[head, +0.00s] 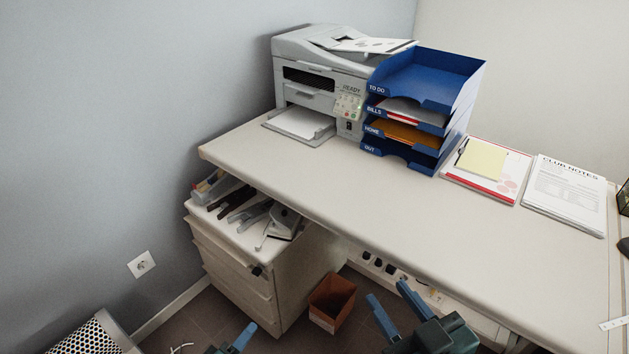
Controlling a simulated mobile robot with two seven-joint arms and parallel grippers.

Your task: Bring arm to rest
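My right gripper (388,292) is at the bottom, in front of the desk's near edge. Its two blue fingers are spread apart with nothing between them. My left gripper (232,338) is at the bottom edge, low in front of the drawer cabinet, and is partly cut off by the frame. Its blue fingers stand apart and no object shows between them. Most of both arms is out of view.
The white desk (330,185) carries a printer (318,75), blue letter trays (425,75), a clipboard (490,175) and papers (565,195). Its middle is clear. Below are a drawer cabinet (235,270), a brown bin (332,302), a power strip (390,270) and a perforated container (90,338).

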